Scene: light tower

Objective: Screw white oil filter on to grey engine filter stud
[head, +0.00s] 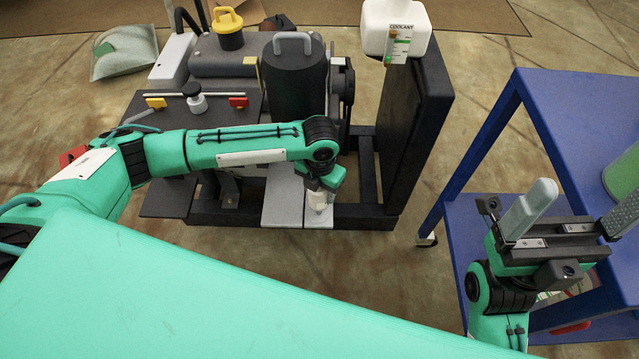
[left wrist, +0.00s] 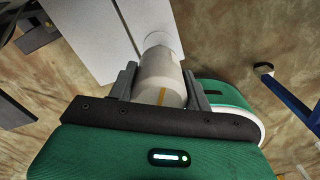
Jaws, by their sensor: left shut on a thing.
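The white oil filter (head: 318,200) is low in front of the engine stand in the head view. My left gripper (head: 322,188) is shut on it, mostly hidden under my forearm. In the left wrist view the filter (left wrist: 162,84) lies between the two dark fingers of the left gripper (left wrist: 160,88), its white far end pointing at the pale grey panels. I cannot tell whether it touches the engine. The grey filter stud cannot be made out. My right gripper (head: 572,230) is open and empty, by the blue cart.
The engine (head: 293,75) stands on a black frame (head: 375,217) with pale grey panels (head: 282,205) at its front. A white coolant jug (head: 375,25) tops the upright black panel (head: 410,120). The blue cart (head: 560,100) is at right, with bare floor between.

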